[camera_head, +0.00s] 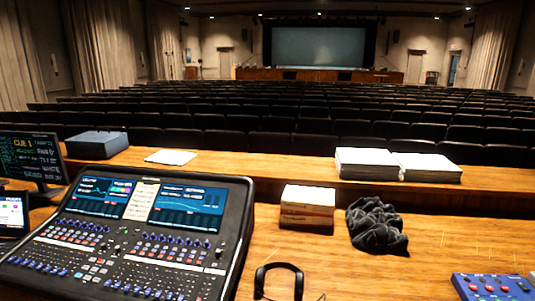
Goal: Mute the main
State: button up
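A black mixing desk (130,238) fills the lower left of the head view on a wooden table. It has two lit screens at its top, with a pale label strip (141,201) between them. Below the screens are rows of small knobs and buttons, several of them blue and a few red. Its front edge is cut off by the frame. I cannot tell which control belongs to the main, as the markings are too small to read. My gripper is not in view.
A box stack (307,207), a dark crumpled cloth (376,225), headphones (279,280) and a blue button box (493,287) lie right of the desk. A cue monitor (32,158) stands left. Paper stacks (368,164) sit on the raised ledge behind. Bare wood lies between the headphones and button box.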

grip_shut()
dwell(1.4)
